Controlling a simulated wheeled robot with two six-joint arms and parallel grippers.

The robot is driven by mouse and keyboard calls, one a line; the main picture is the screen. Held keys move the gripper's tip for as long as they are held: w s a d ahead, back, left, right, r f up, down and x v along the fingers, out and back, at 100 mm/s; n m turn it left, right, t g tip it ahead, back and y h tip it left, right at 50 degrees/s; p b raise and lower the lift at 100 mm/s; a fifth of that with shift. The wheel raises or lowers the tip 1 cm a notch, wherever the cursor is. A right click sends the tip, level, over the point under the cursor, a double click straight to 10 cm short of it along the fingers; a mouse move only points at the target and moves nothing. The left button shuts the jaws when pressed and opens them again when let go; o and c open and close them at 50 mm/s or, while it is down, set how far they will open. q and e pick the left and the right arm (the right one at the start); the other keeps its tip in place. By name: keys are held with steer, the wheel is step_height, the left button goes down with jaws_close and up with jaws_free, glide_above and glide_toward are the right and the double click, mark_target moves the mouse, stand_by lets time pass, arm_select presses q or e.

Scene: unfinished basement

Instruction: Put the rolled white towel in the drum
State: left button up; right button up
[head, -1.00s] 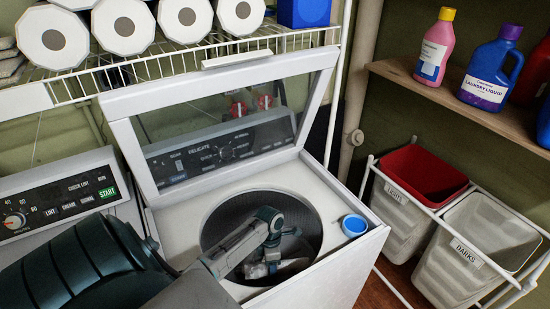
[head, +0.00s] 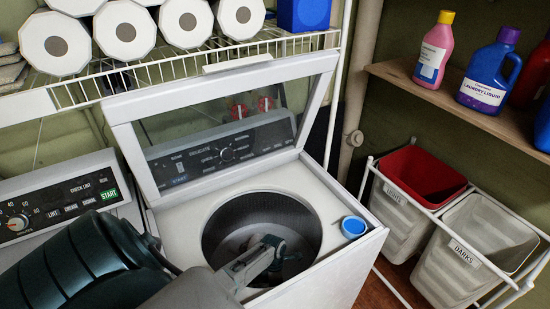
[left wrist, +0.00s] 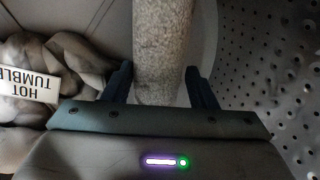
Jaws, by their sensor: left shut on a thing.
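The drum (head: 235,222) is the round dark opening in the top of the white washer, whose lid stands up. My left gripper is down inside the drum, and its fingertips are hidden in the head view. In the left wrist view my left gripper (left wrist: 162,86) is shut on the rolled white towel (left wrist: 164,45), which looks like a speckled greyish-white cylinder between the two dark fingers. The perforated drum wall (left wrist: 275,75) is on the right there. The towel cannot be made out in the head view. My right gripper is not in view.
A crumpled pale cloth (left wrist: 75,55) with a "HOT TUMBLE" label (left wrist: 28,82) lies left of the gripper. A blue cup (head: 353,226) sits on the washer's right rim. The raised lid (head: 220,140) stands behind the opening. Hampers (head: 475,245) stand to the right.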

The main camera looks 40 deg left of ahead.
arm_select(q)
steer(key=shift+f, duration=0.1)
steer(key=shift+f, duration=0.1)
steer(key=shift+f+b, duration=0.35)
steer(key=shift+f, duration=0.1)
steer(key=o, duration=0.7)
steer(key=shift+o, duration=0.2)
steer(key=shift+r, duration=0.15)
steer(key=v, duration=1.3)
